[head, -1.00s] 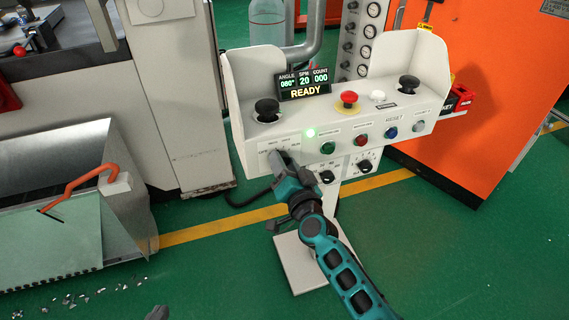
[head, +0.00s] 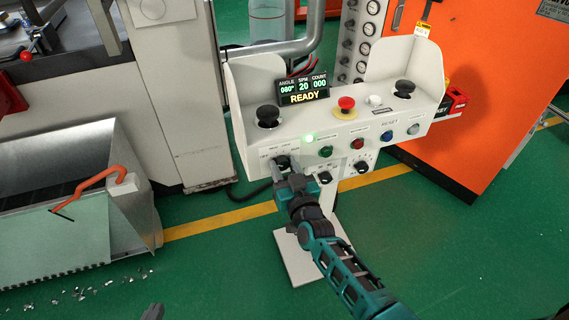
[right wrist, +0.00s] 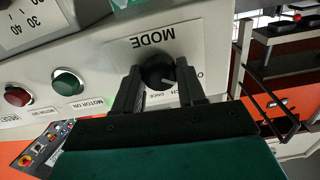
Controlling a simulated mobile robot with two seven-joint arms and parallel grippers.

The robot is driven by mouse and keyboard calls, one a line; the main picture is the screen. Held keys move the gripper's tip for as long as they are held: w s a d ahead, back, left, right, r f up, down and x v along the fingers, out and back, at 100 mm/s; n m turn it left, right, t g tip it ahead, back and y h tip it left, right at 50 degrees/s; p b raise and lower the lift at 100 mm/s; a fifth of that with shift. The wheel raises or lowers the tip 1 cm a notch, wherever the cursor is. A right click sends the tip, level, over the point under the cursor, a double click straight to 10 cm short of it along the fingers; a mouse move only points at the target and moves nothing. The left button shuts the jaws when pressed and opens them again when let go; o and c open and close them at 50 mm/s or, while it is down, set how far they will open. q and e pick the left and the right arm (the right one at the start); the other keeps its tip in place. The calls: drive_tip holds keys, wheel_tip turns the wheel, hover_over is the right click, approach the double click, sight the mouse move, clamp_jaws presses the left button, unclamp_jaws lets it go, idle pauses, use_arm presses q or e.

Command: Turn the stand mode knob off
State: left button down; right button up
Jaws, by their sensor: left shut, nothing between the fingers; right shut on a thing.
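The mode knob (head: 282,162) is a black round knob at the lower left of the white control stand's front (head: 345,140). In the right wrist view the knob (right wrist: 158,73) sits under the upside-down word MODE, with a pale mark on its face. My right gripper (head: 277,173) is at the knob in the head view. In the wrist view its two fingers (right wrist: 160,90) are shut on the knob, one on either side. Part of the position lettering is hidden by the fingers. Only a dark tip of my left gripper (head: 153,312) shows at the bottom edge, away from the stand.
A green button (head: 326,151), a red button (head: 357,144) and a red emergency stop (head: 346,104) are close to the right. A metal chute (head: 75,150) stands at left and an orange cabinet (head: 500,90) at right.

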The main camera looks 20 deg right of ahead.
drive_tip(key=shift+n, duration=0.3)
idle(0.4)
drive_tip(key=o, duration=1.1)
drive_tip(key=shift+c, duration=0.2)
drive_tip(key=s+p, duration=0.2)
drive_tip(key=s, duration=1.1)
drive_tip(key=shift+d, duration=0.2)
